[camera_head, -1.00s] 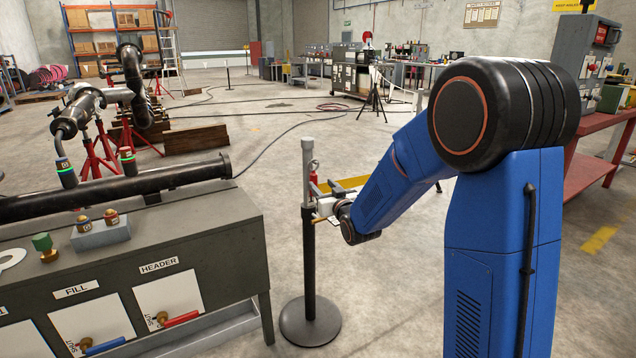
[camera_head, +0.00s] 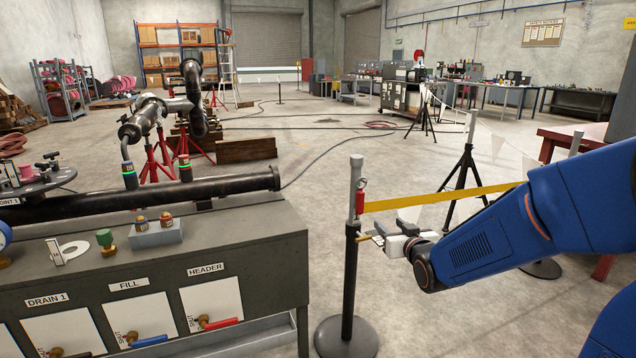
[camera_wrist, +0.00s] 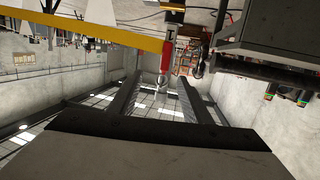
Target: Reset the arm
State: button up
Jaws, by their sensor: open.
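My gripper (camera_head: 376,238) is at the end of my blue arm, beside the upper part of a black barrier post (camera_head: 351,275). It points left toward the post; whether it touches the post I cannot tell. In the wrist view the two dark fingers (camera_wrist: 157,92) stand apart with nothing seen held between them. A red fitting (camera_head: 360,198) hangs by the post's grey top, and it also shows in the wrist view (camera_wrist: 167,55) beyond the fingers.
Yellow tape (camera_head: 440,197) runs right from the post. A grey test bench (camera_head: 250,245) with labelled valve panels and a black pipe (camera_head: 235,185) stands left. A flanged pipe spool (camera_head: 195,100) rests on red stands behind. A red table (camera_head: 560,135) is at right. Open floor lies beyond.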

jog(key=s+d+f+m+g+h, duration=0.1)
jog(key=s+g, duration=1)
jog(key=s, duration=2.7)
notch_tip(320, 180, down, 2)
jog(key=shift+s+d+h, duration=0.25)
jog(key=shift+d+h, duration=0.05)
jog(key=shift+d, duration=0.95)
